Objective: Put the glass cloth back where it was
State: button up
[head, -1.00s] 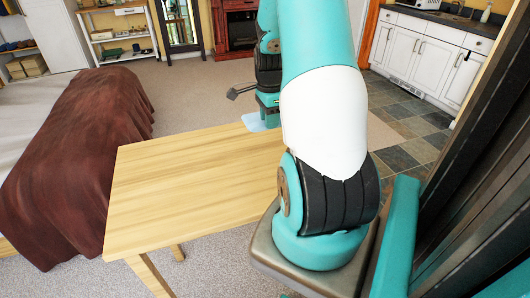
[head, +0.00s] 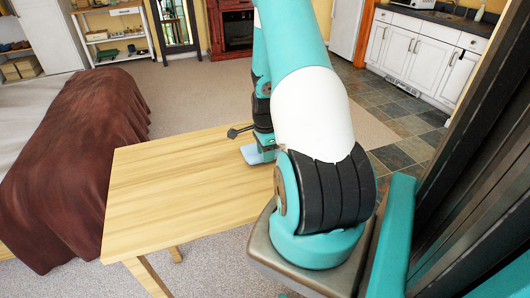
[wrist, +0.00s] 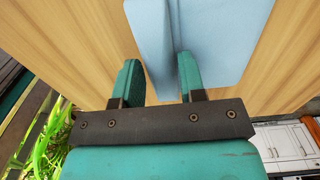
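The glass cloth is a pale blue folded piece, in the head view (head: 252,154) over the far right part of the wooden table (head: 180,190). In the wrist view the cloth (wrist: 225,40) spreads across the top middle, with a crease down to my fingers. In the head view my arm partly hides the cloth and the gripper. I cannot tell whether the cloth touches the tabletop.
The visible tabletop is bare to the left of the cloth. A bed with a brown cover (head: 75,165) stands left of the table. White kitchen cupboards (head: 415,50) are at the back right, and a red fireplace (head: 233,28) is at the back. Green leaves (wrist: 45,140) show in the wrist view.

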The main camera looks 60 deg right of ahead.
jog(key=shift+o, duration=1.2)
notch_tip(320, 180, up, 12)
jog(key=b, duration=0.1)
jog(key=w+a+r+n, duration=0.25)
jog(key=a+n, duration=0.25)
jog(key=a, duration=0.3)
jog(key=w+a+r+n+t+y, duration=0.1)
jog(key=w+a+r+n, duration=0.1)
jog(key=a+r+n, duration=0.35)
jog(key=w+a+r+n, duration=0.1)
jog(key=w+a+n, duration=0.25)
jog(key=a, duration=0.55)
jog(key=s+a+r+n+y, duration=0.1)
jog(key=s+a+r+n, duration=0.2)
jog(key=s+a+n, duration=0.5)
jog(key=s+a+r+n+y, duration=0.2)
jog(key=s+a+n, duration=0.5)
jog(key=a+n, duration=0.4)
jog(key=a+r, duration=0.1)
jog(key=a, duration=0.2)
jog(key=shift+s+r+g, duration=0.15)
jog(key=shift+s+g, duration=0.2)
jog(key=shift+g, duration=0.05)
